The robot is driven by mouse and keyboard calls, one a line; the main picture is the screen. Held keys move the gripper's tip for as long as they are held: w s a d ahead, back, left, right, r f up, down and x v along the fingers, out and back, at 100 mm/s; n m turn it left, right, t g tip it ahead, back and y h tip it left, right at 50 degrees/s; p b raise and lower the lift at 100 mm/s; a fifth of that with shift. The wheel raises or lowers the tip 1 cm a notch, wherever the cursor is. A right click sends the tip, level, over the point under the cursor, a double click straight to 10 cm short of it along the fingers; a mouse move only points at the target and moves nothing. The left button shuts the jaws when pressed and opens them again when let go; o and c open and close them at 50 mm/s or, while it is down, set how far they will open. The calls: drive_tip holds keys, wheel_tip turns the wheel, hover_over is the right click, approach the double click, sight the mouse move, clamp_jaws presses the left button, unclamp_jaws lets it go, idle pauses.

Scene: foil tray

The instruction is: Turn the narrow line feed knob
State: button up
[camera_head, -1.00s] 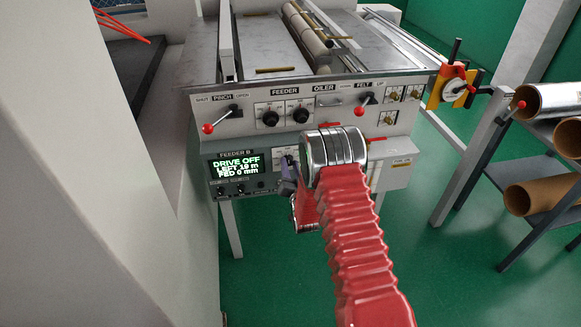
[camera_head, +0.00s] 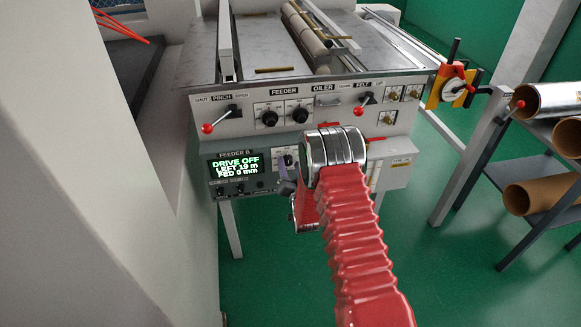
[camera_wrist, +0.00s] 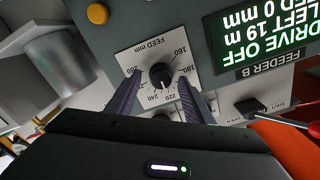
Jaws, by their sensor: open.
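The feed knob is a round black knob (camera_wrist: 162,75) on a white plate marked FEED mm (camera_wrist: 150,52), upside down in the wrist view. My gripper (camera_wrist: 160,78) is open, with one dark finger on each side of the knob in that view. I see a gap on both sides; whether the tips reach knob depth I cannot tell. In the head view, my gripper (camera_head: 284,180) is just below the partly hidden plate (camera_head: 285,154) on the Feeder B panel.
The Feeder B display (camera_head: 235,164) reads DRIVE OFF, LEFT 19 m, FED 0 mm. Another dark knob (camera_wrist: 163,114) is partly hidden behind my gripper. A yellow button (camera_wrist: 97,13) is on the panel. Red-tipped levers (camera_head: 207,129) and two FEEDER knobs (camera_head: 270,117) are on the upper panel.

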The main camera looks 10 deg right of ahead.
drive_tip(key=shift+s, duration=0.1)
drive_tip(key=s, duration=1.3)
drive_tip(key=shift+s, duration=0.3)
drive_tip(key=shift+f, duration=0.1)
